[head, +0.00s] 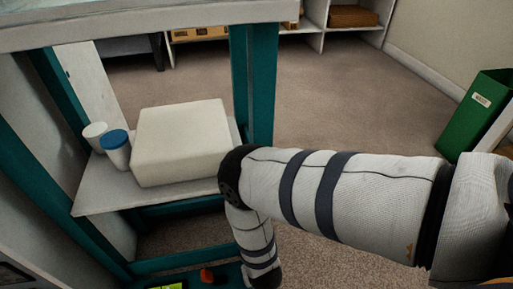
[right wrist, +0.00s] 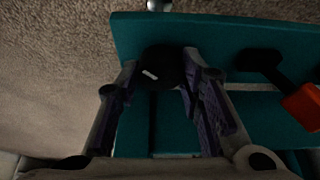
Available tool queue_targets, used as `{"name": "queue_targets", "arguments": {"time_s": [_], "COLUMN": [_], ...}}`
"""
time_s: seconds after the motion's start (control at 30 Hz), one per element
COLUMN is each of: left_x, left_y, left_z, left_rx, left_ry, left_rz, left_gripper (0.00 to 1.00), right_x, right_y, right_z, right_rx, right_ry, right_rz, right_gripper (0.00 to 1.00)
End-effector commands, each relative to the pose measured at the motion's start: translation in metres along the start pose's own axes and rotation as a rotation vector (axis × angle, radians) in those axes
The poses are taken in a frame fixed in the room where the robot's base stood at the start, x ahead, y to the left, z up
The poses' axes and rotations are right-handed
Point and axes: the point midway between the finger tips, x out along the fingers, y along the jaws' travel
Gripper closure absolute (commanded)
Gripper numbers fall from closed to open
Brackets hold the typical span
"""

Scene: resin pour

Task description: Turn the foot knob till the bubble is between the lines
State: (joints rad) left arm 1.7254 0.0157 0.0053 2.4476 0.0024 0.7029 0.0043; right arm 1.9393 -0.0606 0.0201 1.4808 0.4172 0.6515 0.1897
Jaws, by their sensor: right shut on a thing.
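In the right wrist view my right gripper (right wrist: 160,66) is shut on a round black foot knob (right wrist: 158,72) with a short white mark on its face. One finger is on each side of the knob, which sits against the teal frame (right wrist: 218,35). In the head view my right arm reaches down past the teal stand, and the gripper is out of the picture. A yellow-green thing (head: 168,286) shows at the bottom edge, possibly the level. It is cut off, and I cannot see a bubble or lines. My left gripper is not in view.
An orange-red part (right wrist: 303,105) on a black piece lies on the teal frame, right of the knob. A green binder (head: 475,115) stands right. The carpet is open.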

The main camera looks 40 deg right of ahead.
Motion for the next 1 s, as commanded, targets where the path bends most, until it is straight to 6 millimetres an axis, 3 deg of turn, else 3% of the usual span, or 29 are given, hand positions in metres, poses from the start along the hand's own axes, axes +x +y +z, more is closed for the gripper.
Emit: {"name": "queue_targets", "arguments": {"time_s": [0.6, 1.0], "left_x": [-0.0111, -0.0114], "left_y": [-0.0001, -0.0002], "left_z": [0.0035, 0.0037], "left_rx": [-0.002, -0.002], "left_ry": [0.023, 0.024], "left_rz": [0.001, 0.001], "left_gripper": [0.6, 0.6], "right_x": [0.0002, 0.0008], "right_y": [0.0034, 0.0041], "right_z": [-0.0008, -0.0012], "right_rx": [-0.501, -0.675], "right_ry": [0.0, -0.001], "right_rz": [-0.207, -0.278], "right_gripper": [0.94, 0.94]}}
